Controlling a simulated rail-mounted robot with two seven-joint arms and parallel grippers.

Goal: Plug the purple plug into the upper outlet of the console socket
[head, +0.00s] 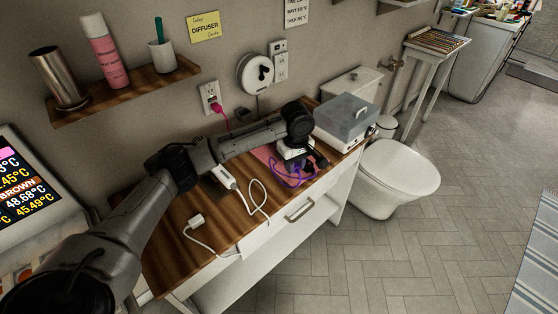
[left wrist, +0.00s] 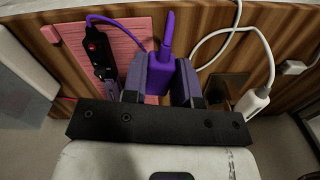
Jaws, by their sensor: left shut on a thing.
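The purple plug (left wrist: 166,62) sits between the two fingers of my left gripper (left wrist: 162,78), which is shut on it. Its purple cord rises from the plug and loops over the console. In the head view my left gripper (head: 298,160) is low over the pink mat, with the purple cord (head: 294,181) below; the plug itself is hard to make out there. A wall socket (head: 209,92) above the console has a magenta plug (head: 215,106) in its lower part; its upper part looks free. My right gripper is not in view.
On the wooden console (head: 220,219) lie a white plug (head: 196,221) with its cord and a white appliance (head: 224,176). A grey lidded box (head: 347,115) stands at the right end. A round wall reel (head: 255,73) and another socket (head: 280,63) are on the wall.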

